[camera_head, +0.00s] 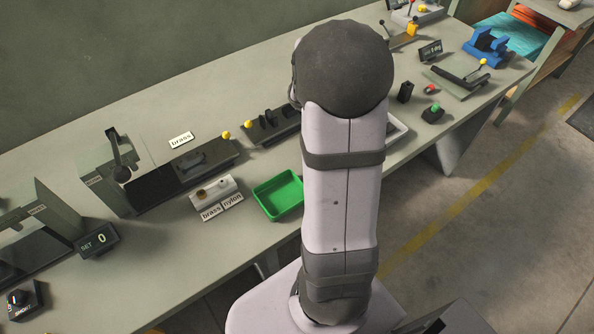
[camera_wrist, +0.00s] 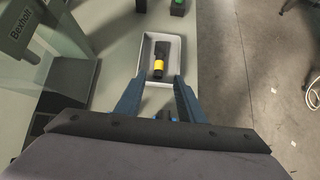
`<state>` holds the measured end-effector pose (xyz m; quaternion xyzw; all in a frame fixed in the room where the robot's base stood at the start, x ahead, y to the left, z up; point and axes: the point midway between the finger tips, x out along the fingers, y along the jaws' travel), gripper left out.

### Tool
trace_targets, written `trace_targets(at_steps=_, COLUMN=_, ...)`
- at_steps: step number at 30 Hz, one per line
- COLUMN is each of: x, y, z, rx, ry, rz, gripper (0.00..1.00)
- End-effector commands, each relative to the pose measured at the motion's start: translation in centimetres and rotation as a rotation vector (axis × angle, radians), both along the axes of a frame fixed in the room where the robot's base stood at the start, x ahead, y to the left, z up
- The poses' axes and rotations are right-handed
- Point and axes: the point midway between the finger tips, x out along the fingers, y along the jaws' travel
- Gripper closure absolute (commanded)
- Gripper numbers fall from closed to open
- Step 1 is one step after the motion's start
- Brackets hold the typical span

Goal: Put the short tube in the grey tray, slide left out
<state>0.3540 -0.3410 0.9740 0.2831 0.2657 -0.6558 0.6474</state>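The light grey tray (camera_wrist: 180,55) lies on the bench in the wrist view; in the head view only its right part (camera_head: 398,131) shows past my arm. A small dark and blue shape (camera_wrist: 165,115) shows between the finger bases, unclear. In the head view my arm hides the gripper. Slides with yellow knobs (camera_head: 205,154) stand on the bench.
A green tray (camera_head: 278,194) and a block (camera_head: 213,191) behind brass and nylon labels stand left of my arm. A grey machine (camera_wrist: 52,60) stands left of the fingers. A green button (camera_head: 433,113) stands right of my arm. The bench edge and floor lie right.

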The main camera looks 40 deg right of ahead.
Motion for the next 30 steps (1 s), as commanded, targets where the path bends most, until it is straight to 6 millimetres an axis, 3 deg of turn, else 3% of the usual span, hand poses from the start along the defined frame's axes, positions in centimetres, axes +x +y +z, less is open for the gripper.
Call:
trace_targets(at_steps=5, x=-0.2, y=4.0, z=-0.6, rx=0.078, ry=-0.123, rz=-0.134, gripper=0.65)
trace_targets(at_steps=8, x=-0.7, y=8.0, z=-1.3, rx=0.159, ry=-0.235, rz=-0.283, gripper=0.65)
trace_targets(at_steps=15, x=-3.1, y=20.3, z=-3.1, rx=0.402, ry=-0.487, rz=-0.778, gripper=0.65)
trace_targets(at_steps=21, x=-5.6, y=28.8, z=-3.9, rx=0.546, ry=-0.578, rz=-1.176, gripper=0.65)
trace_targets(at_steps=25, x=-6.8, y=32.1, z=-4.0, rx=0.589, ry=-0.592, rz=-1.348, gripper=0.65)
trace_targets(at_steps=30, x=-7.4, y=33.9, z=-4.1, rx=0.610, ry=-0.594, rz=-1.449, gripper=0.65)
